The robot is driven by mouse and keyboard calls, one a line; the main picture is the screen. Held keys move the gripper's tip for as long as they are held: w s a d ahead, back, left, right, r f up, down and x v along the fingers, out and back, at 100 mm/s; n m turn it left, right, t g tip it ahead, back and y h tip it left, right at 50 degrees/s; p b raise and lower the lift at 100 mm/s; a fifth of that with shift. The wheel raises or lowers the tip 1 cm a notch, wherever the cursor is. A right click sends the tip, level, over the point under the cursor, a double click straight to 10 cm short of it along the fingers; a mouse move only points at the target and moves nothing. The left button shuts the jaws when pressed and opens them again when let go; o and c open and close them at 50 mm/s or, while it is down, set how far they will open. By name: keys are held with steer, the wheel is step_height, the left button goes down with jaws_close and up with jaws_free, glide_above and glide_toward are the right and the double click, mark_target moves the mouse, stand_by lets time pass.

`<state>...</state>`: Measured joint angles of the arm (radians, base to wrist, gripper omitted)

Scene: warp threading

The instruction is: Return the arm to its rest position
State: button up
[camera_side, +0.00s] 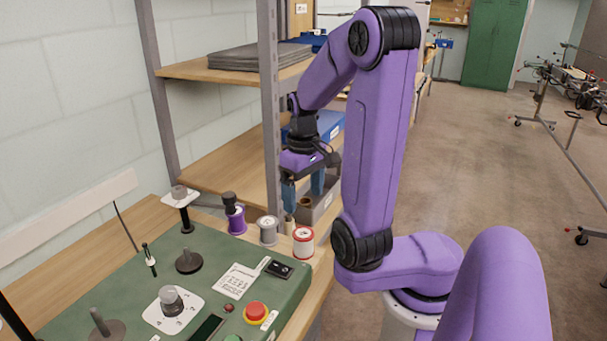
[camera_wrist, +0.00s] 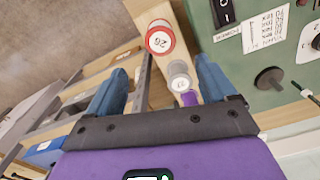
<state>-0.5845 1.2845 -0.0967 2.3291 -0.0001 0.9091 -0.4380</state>
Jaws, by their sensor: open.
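My gripper (camera_side: 303,188) hangs with its blue fingers pointing down, close to the shelf rack's front post and above the bench's right end. Its blue fingers stand wide apart in the wrist view (camera_wrist: 160,72), with nothing held between them. A red-and-white spool (camera_side: 303,242), a grey spool (camera_side: 268,231) and a purple spool (camera_side: 236,220) stand in a row on the bench. In the wrist view, the red-rimmed spool (camera_wrist: 160,40) and the grey spool (camera_wrist: 179,76) show beyond the fingers. The purple spool (camera_wrist: 190,97) is partly hidden by the gripper there.
A green machine panel (camera_side: 205,262) with posts, a red button (camera_side: 255,312) and a switch lies left of the spools. The shelf rack (camera_side: 269,110) stands close behind my gripper. A grey bin (camera_side: 327,203) is near the fingers. Open floor lies to the right.

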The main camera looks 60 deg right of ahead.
step_height(320, 180, up, 4)
steer(key=r, duration=0.1)
steer(key=shift+w+a+f+n, duration=1.3)
steer(key=shift+w+a+n, duration=1)
steer(key=shift+a+n, duration=1.7)
steer(key=s+a+f+n, duration=0.1)
steer(key=s+a+n, duration=0.1)
steer(key=s, duration=0.6)
steer(key=s+a+f+n, duration=0.1)
steer(key=s+a+n, duration=0.1)
steer(key=s+n, duration=0.3)
steer(key=s, duration=0.3)
steer(key=shift+s+a+n, duration=0.25)
steer(key=shift+s+n, duration=0.05)
steer(key=shift+s, duration=0.1)
